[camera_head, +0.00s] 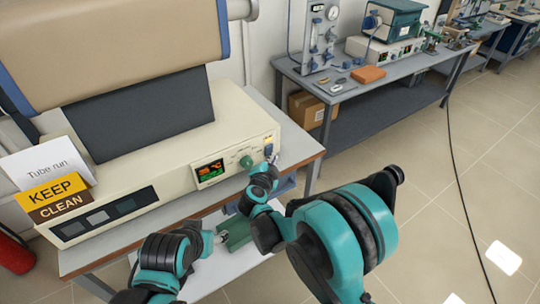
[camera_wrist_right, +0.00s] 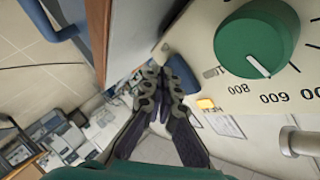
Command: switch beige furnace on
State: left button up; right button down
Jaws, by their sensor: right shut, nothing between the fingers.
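The beige furnace (camera_head: 180,150) stands on a bench at left in the head view, a tan cylinder above it. Its front has a lit display (camera_head: 210,171) and a green dial (camera_head: 246,162); the dial (camera_wrist_right: 256,45) is large in the right wrist view, its white pointer near 008. Beside the dial are a blue part (camera_wrist_right: 182,74), possibly a switch, and a small yellow part (camera_wrist_right: 205,103). My right gripper (camera_head: 273,159) is shut and empty at the panel's right end. Its fingertips (camera_wrist_right: 160,78) appear close to the blue part; contact is unclear.
A "KEEP CLEAN" sign (camera_head: 55,195) and a "Tube run" card (camera_head: 45,163) stand at the furnace's left. The bench edge (camera_head: 300,160) is close to my right gripper. A second bench (camera_head: 370,85) with equipment stands behind; open floor lies at right.

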jog(key=shift+s+d+r, duration=0.1)
jog(key=shift+s+d, duration=0.3)
jog(key=shift+s, duration=0.2)
jog(key=shift+s+d+r, duration=0.15)
jog(key=shift+s+d, duration=0.6)
jog(key=shift+s, duration=0.25)
jog(key=shift+s+d+r, duration=0.15)
jog(key=shift+s+d, duration=0.6)
jog(key=shift+s, duration=0.25)
notch_tip(320, 180, up, 12)
jog(key=d+r+n+t+y, duration=0.1)
jog(key=d+n+t+y, duration=0.1)
jog(key=n+t+y, duration=0.1)
jog(key=s+r+n+y, duration=0.5)
jog(key=s+r+n, duration=0.1)
jog(key=n, duration=0.1)
jog(key=s+d+f+n+g+h, duration=0.1)
jog(key=s+d+f+g, duration=0.4)
jog(key=s, duration=0.5)
jog(key=s+d+f+n+g+h, duration=0.1)
jog(key=s+d+f+g+h, duration=0.3)
jog(key=s+d+f, duration=0.6)
jog(key=shift+f+n+g, duration=0.3)
jog(key=shift+f+g, duration=0.3)
jog(key=shift+f, duration=0.05)
